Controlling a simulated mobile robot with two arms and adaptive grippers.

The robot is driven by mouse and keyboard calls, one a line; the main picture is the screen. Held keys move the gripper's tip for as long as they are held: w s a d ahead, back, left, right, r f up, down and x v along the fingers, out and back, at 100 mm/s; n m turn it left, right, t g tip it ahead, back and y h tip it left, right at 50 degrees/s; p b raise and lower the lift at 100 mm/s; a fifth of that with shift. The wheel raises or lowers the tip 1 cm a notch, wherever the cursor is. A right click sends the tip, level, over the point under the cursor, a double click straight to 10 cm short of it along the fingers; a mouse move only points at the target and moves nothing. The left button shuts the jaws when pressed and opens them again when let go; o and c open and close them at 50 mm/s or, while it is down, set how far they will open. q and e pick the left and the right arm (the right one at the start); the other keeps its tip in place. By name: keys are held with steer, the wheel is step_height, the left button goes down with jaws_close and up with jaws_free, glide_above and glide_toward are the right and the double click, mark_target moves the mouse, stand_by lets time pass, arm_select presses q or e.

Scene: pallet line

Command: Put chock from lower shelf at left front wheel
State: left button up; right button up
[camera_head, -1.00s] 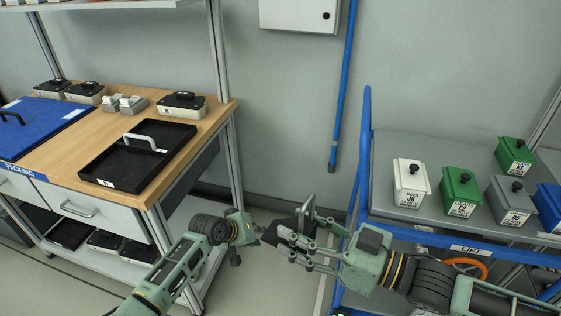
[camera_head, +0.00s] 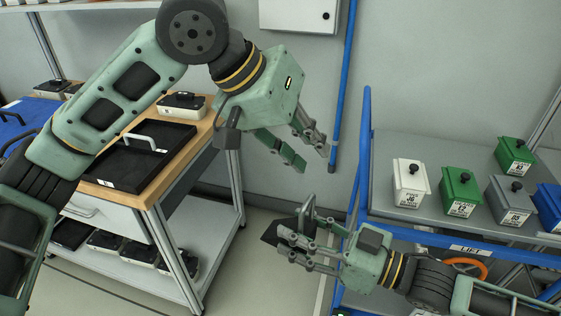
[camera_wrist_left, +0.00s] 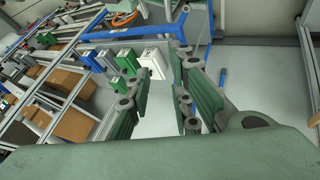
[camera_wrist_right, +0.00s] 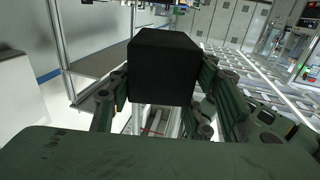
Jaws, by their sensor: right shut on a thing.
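My right gripper (camera_head: 312,240) is shut on a dark chock (camera_head: 273,233), held in the air between the workbench and the blue-framed cart. In the right wrist view the chock (camera_wrist_right: 163,66) is a black block between the fingers. A grey loop stands up beside it in the head view. My left gripper (camera_head: 305,148) is raised above and apart from the right one, with its fingers apart and nothing between them; the left wrist view (camera_wrist_left: 162,105) also shows an empty gap. The left front wheel cannot be made out.
The cart (camera_head: 366,140) at right carries white, green, grey and blue boxes and a LIFT label. An orange ring (camera_head: 467,265) shows below its deck. The workbench (camera_head: 205,130) at left holds a black tray (camera_head: 110,172); its lower shelf (camera_head: 165,285) holds several black-topped boxes. Floor shows between them.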

mark_target(305, 203)
arm_select(q)
steer(key=s+a+r+m+y, duration=0.1)
steer(key=s+a+y, duration=0.25)
steer(key=s, duration=0.35)
steer(key=shift+h, duration=0.35)
steer(key=x, duration=1.1)
steer(key=shift+f, duration=0.25)
steer(key=shift+s, duration=0.1)
steer(key=shift+c, duration=0.6)
jaws_close()
arm_select(e)
steer(key=o, duration=1.4)
steer(key=shift+o, duration=0.2)
